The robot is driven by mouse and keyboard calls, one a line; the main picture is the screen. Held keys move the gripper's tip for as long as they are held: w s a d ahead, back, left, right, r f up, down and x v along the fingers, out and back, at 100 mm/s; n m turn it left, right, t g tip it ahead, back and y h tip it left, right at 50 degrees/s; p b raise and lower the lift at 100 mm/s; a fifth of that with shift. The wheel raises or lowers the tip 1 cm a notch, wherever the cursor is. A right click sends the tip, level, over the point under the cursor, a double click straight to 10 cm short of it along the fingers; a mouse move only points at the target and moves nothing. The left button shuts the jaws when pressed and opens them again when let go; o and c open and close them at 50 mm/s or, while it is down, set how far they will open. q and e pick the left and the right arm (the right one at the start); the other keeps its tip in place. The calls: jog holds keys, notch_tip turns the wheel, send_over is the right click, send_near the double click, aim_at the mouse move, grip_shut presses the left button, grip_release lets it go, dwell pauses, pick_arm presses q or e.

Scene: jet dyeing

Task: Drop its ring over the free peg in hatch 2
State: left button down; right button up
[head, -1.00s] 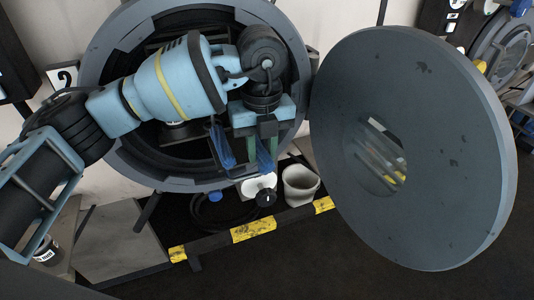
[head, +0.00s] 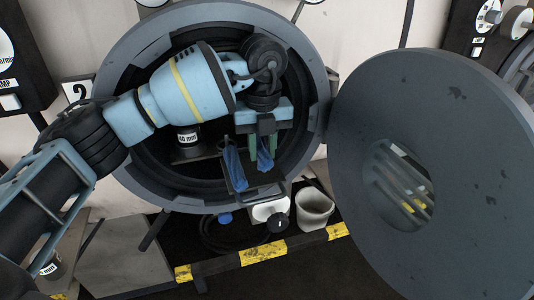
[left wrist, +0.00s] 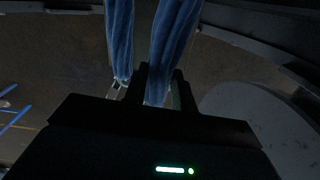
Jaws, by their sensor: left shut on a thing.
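Hatch 2 (head: 127,58) is a large round grey port, open, with a "2" sign at its left. My left gripper (head: 256,150) points down inside its mouth and is shut on a dark thing with blue fabric strands (head: 235,168). Two blue bundles (left wrist: 174,45) hang by the fingers in the left wrist view (left wrist: 160,92). A dark cylinder marked "mm" (head: 187,138) stands inside the hatch behind my arm. The ring and the free peg cannot be made out; my gripper and arm hide part of the interior. My right gripper is not in view.
Another labelled cylinder (head: 52,268) is at lower left.

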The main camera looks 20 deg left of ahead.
pick_arm(q)
jog(key=shift+w+a+f, duration=0.15)
jog(key=shift+w+a, duration=0.1)
jog(key=shift+w, duration=0.05)
jog(key=shift+f, duration=1.8)
jog(key=c, duration=1.1)
grip_release()
jog(key=shift+o, duration=0.2)
jog(key=shift+s, duration=0.1)
